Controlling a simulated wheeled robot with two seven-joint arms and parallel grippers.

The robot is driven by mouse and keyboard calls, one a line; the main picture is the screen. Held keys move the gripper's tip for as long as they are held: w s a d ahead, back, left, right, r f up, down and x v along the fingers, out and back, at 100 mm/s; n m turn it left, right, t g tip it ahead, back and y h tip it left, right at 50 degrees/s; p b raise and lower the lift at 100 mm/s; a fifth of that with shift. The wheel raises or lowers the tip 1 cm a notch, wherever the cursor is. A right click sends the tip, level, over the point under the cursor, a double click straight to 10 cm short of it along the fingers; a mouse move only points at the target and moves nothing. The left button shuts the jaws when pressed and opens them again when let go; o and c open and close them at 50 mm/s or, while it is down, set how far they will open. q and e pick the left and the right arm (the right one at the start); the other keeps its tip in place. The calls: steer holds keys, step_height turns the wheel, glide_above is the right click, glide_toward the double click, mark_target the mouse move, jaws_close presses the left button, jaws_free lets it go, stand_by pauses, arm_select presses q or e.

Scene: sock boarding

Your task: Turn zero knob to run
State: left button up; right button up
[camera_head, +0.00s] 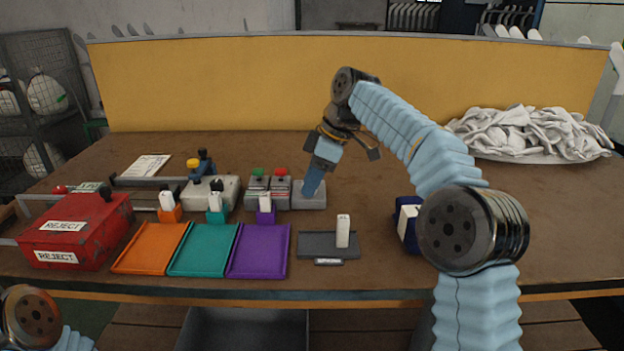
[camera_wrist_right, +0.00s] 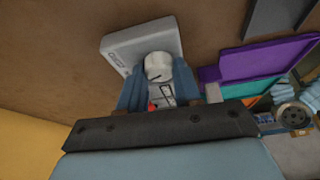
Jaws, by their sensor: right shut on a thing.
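A small grey box (camera_head: 316,200) stands on the table, right of the boxes with a green and a red button. My right gripper (camera_head: 313,183) reaches down onto its top, its fingers covering the knob in the head view. In the right wrist view the grey box (camera_wrist_right: 125,47) shows with a round whitish knob (camera_wrist_right: 158,66) between the blue fingers. My right gripper (camera_wrist_right: 158,85) is shut on this knob. The knob's setting is too small to read. Only part of my left arm shows at the lower left; its gripper is out of view.
Orange (camera_head: 150,250), teal (camera_head: 203,252) and purple (camera_head: 259,253) trays lie along the front. A red reject box (camera_head: 78,230) is at the left. A dark grey stand (camera_head: 317,245) holds a white piece (camera_head: 343,230). White socks (camera_head: 530,132) are heaped at back right.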

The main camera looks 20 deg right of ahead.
steer(key=n+g, duration=0.1)
steer(key=n, duration=0.3)
steer(key=shift+w+n+g, duration=0.1)
steer(key=shift+n+g, duration=0.2)
steer(key=shift+g, duration=0.1)
stand_by(0.4)
steer(key=o, duration=1)
steer(key=shift+o, duration=0.2)
